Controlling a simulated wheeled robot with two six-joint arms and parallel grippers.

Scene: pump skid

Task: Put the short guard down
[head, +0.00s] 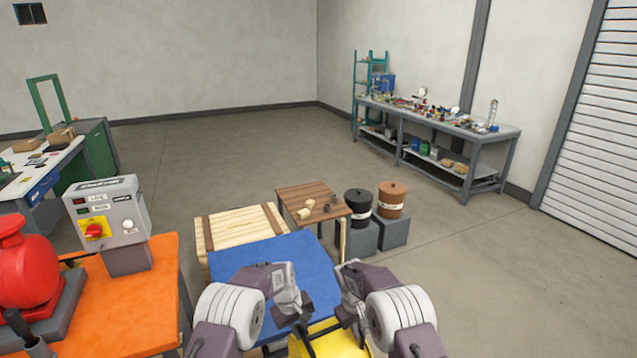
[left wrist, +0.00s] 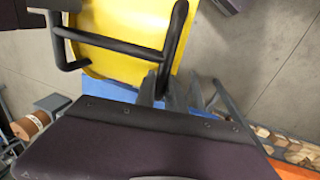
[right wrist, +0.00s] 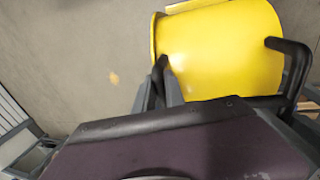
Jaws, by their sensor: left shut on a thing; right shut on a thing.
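The short guard (head: 338,346) is a curved yellow cover with black bar handles, low in the head view and partly cut off by the frame. It also shows in the left wrist view (left wrist: 125,20) and the right wrist view (right wrist: 218,50). My left gripper (head: 300,318) is shut on the handle at one side of the guard. My right gripper (head: 350,314) is shut on the handle at its other side. The guard is at the near edge of the blue-topped table (head: 290,258); I cannot tell whether it touches the top. My wrists hide part of the handles.
The blue top looks bare beyond my grippers. A wooden crate (head: 240,226) and a small brown table (head: 305,193) with small parts stand behind it. An orange bench (head: 150,285) with a red pump (head: 28,262) and a grey control box (head: 108,215) is at left.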

